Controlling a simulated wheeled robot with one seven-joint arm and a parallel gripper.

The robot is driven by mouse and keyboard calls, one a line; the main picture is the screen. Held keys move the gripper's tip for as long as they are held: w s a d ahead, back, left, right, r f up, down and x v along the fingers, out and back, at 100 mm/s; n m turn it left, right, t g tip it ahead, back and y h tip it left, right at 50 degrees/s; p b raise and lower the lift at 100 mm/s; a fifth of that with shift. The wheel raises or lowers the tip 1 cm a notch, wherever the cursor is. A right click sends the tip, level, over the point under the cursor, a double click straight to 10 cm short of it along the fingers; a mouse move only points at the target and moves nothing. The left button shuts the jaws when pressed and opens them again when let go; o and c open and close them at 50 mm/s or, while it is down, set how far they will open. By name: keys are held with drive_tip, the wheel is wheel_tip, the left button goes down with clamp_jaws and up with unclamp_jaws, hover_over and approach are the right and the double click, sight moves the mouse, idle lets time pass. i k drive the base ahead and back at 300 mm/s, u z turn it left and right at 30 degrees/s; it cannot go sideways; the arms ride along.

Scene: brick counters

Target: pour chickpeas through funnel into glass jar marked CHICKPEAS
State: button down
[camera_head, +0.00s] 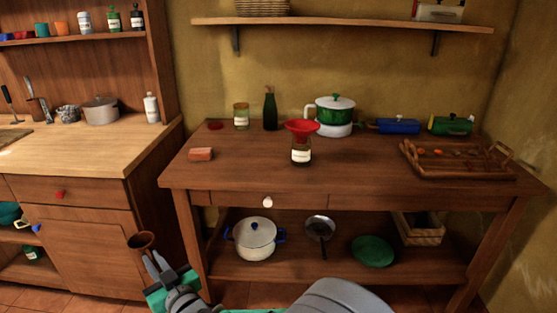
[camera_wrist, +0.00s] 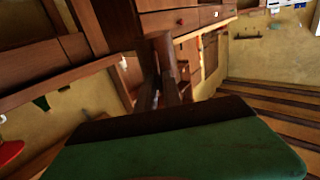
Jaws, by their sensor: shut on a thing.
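My gripper (camera_head: 152,264) is at the lower left in the head view, in front of the wooden cabinet and below the table top. It is shut on a small brown cup (camera_head: 142,240), whose open rim faces roughly upward. I cannot make out what is in the cup. The cup also shows between the fingers in the wrist view (camera_wrist: 160,50). A glass jar (camera_head: 301,156) with a white label stands near the middle of the dark table; its lettering is too small to read. A red funnel (camera_head: 301,127) sits on the jar's mouth, well right of and above my gripper.
The table's front edge lies between my gripper and the jar.

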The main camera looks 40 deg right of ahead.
sight(301, 149)
drive_tip(key=u, duration=0.9)
drive_tip(key=k, duration=1.15)
drive_tip(key=u, duration=1.1)
drive_tip(key=i, duration=0.75)
drive_tip(key=z, duration=0.65)
drive_tip(key=i, duration=1.2)
drive_tip(key=z, duration=1.55)
drive_tip(key=i, duration=0.45)
drive_tip(key=z, duration=0.45)
